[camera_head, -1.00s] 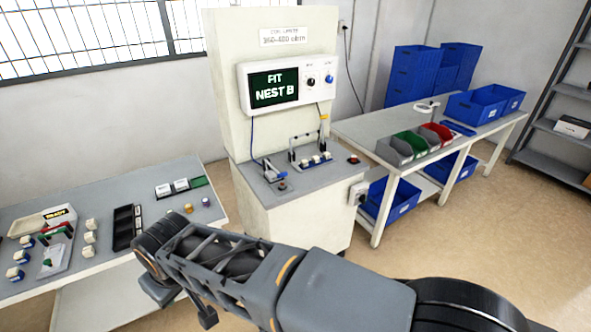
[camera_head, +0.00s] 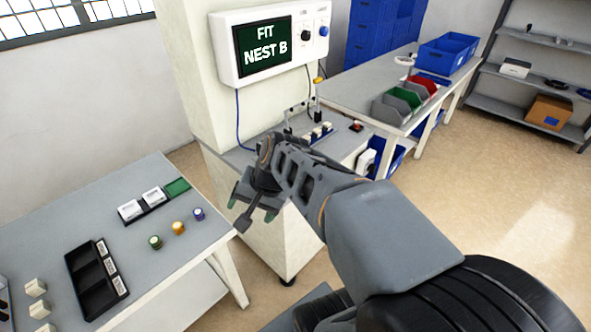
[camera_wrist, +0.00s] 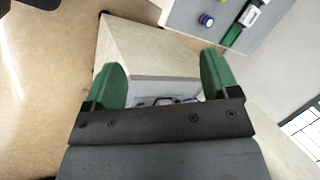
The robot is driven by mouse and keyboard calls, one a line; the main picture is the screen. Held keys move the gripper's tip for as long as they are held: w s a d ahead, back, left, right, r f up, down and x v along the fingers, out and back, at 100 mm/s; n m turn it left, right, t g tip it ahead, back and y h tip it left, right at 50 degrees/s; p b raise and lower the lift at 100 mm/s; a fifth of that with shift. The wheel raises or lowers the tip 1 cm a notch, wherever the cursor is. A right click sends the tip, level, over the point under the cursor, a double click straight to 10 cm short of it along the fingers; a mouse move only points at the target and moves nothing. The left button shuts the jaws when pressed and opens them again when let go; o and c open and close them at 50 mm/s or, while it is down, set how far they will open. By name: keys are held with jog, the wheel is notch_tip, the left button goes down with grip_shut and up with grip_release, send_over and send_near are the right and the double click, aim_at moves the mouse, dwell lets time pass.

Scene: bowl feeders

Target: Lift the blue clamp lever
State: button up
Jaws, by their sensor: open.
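The machine (camera_head: 245,215) has a grey worktop with fixtures on it. In the head view my arm covers the worktop's left part, so the clamp there is hidden. In the wrist view a small fixture with a blue part (camera_wrist: 187,99) shows at the worktop (camera_wrist: 150,86), between the fingers and partly cut off by my gripper's body; I cannot tell whether it is the blue clamp lever. My gripper (camera_head: 252,207) is open and empty, with green fingers, at the machine's front left. It also shows in the wrist view (camera_wrist: 165,75), apart from the worktop.
A display (camera_head: 268,47) reads "FIT NEST B". The left table (camera_head: 190,235) holds a black tray (camera_head: 75,264) and three small round pieces (camera_head: 178,228). Red, green and grey bins (camera_head: 390,108) stand on the right bench.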

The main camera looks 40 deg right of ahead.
jog(key=w+d+f+m+t+y+b, duration=0.3)
jog(key=w+d+f+m+t+b, duration=0.4)
jog(key=d+f+m+b, duration=0.5)
jog(key=w+d+m+t+h+b, duration=0.25)
jog(key=d+m+t+b, duration=0.6)
jog(key=d+m, duration=0.6)
jog(key=shift+n+g+h, duration=0.45)
jog(key=shift+n+g, duration=0.1)
jog(key=shift+g, duration=0.2)
jog(key=w+b, duration=0.1)
jog(key=w, duration=0.3)
jog(key=w+b, duration=0.2)
jog(key=w, duration=0.2)
jog(key=w+a+b, duration=0.1)
jog(key=w, duration=0.3)
jog(key=shift+f+b, duration=0.25)
jog(key=shift+b, duration=0.1)
